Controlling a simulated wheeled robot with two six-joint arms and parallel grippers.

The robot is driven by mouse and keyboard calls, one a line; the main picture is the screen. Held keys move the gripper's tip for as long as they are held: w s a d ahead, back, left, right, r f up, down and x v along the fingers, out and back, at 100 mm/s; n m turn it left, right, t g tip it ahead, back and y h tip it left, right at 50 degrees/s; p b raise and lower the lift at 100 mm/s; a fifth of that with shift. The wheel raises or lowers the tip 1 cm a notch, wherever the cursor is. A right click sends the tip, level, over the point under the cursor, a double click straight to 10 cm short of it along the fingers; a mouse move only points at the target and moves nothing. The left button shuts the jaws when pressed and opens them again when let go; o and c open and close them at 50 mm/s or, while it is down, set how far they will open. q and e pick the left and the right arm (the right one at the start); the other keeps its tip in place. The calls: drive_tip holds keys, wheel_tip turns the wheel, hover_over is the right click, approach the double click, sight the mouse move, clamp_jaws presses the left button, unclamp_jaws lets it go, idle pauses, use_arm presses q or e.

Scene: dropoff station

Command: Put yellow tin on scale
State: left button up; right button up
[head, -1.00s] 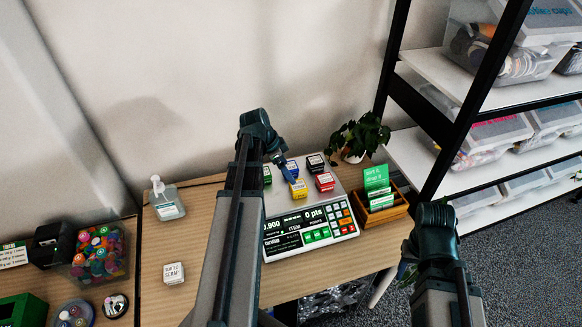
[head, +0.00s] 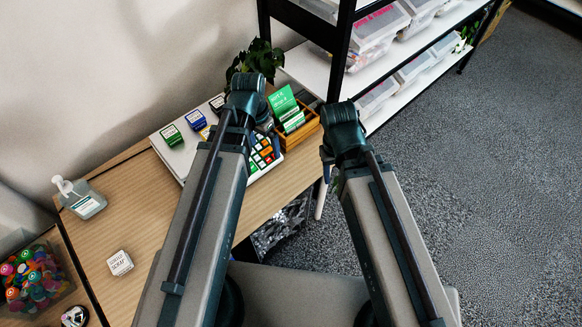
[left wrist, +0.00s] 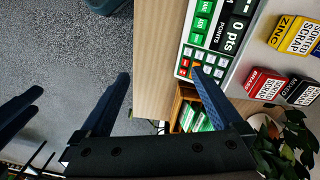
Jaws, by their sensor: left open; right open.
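The yellow tin (head: 205,133), labelled zinc, sits on the scale (head: 176,158). In the head view my left arm partly hides it; in the left wrist view it shows clearly at the right edge (left wrist: 297,36). My left gripper (left wrist: 160,75) is open and empty, apart from the yellow tin, with its fingers over the table's front edge near the scale's keypad. In the head view its fingers are hidden behind my arm. My right gripper (left wrist: 40,99) shows at the left edge of the left wrist view, open, away from the scale.
Green (head: 171,135), blue (head: 196,120), black (head: 217,104) and red (left wrist: 265,84) tins also sit on the scale. A card box (head: 306,128) and plant (head: 256,58) stand beside it. A dispenser (head: 82,198) and white tin (head: 120,263) are left. Shelves (head: 400,75) stand right.

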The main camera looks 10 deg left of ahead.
use_arm(q)
drive_tip(key=s+d+n+y, duration=0.1)
drive_tip(key=s+d+y, duration=0.1)
drive_tip(key=s+d, duration=0.5)
drive_tip(key=shift+s+d+n, duration=0.15)
drive_tip(key=shift+d+n, duration=0.25)
drive_tip(key=shift+d, duration=0.65)
